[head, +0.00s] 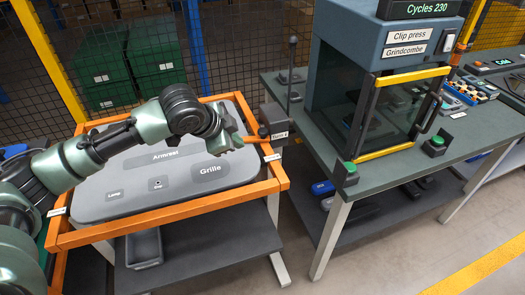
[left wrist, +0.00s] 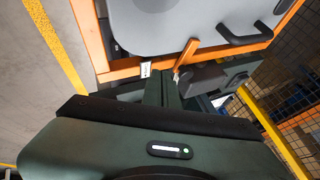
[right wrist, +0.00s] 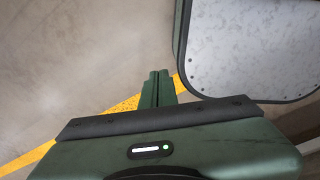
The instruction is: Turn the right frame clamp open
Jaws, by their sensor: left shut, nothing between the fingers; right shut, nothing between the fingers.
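The right frame clamp has an orange lever (head: 252,139) that points left over the grey door panel (head: 120,185) from a dark block (head: 274,118) at the orange frame's right side. Its label reads roughly "Frame R". My left gripper (head: 236,143) is shut and empty, close beside the lever's left end. In the left wrist view, the lever (left wrist: 187,52) lies just beyond the shut fingertips (left wrist: 166,76), with the dark block (left wrist: 205,78) to the right. I cannot tell whether they touch. My right gripper (right wrist: 157,78) is shut and empty above the floor.
The orange frame (head: 180,212) holds the panel. To the right, a bench (head: 305,105) carries the clip press (head: 385,45) and green buttons (head: 437,142). A thin dark post (head: 291,70) stands at its left edge. Mesh fencing is behind. The front floor is clear.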

